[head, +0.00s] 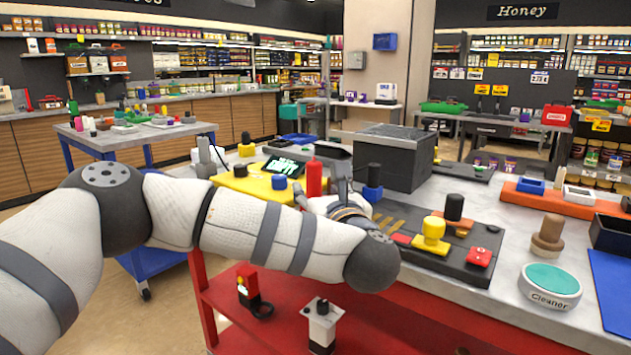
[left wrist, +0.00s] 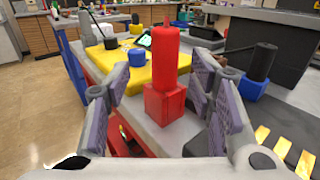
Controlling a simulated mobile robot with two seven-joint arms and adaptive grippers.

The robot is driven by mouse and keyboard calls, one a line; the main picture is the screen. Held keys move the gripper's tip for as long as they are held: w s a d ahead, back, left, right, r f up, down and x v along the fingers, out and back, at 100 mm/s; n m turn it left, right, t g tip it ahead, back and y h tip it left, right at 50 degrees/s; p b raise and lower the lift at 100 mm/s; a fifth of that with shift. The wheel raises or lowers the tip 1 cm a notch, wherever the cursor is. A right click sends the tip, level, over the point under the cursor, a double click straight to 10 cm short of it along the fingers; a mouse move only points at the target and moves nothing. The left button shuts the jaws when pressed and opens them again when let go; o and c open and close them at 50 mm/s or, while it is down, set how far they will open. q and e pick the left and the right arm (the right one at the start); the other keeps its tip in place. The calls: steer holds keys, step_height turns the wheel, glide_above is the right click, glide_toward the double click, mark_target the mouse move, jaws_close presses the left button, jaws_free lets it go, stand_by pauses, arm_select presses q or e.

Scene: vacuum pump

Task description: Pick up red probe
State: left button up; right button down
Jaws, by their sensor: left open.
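The red probe (head: 314,177) stands upright near the front edge of the grey worktop, a red cylinder on a square red base. It also shows in the middle of the left wrist view (left wrist: 165,78). My left gripper (head: 318,195) is right at the probe, low over the worktop. In the left wrist view its two fingers (left wrist: 160,88) are spread, one on each side of the probe. Gaps show on both sides, narrower on the right. I cannot tell how deep the probe sits between the pads. My right gripper is not in view.
A yellow plate (head: 228,180) with a blue knob lies left of the probe. A black knob on a blue base (head: 373,183) stands to its right. A large dark box (head: 396,160) is behind. A dark board (head: 455,262) with several knobs lies to the right.

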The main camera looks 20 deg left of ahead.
mark_target(316, 179)
arm_select(q)
steer(key=x, duration=0.6)
steer(key=shift+w+d+r, duration=0.15)
steer(key=shift+d, duration=0.15)
jaws_close()
steer(key=shift+r, duration=0.1)
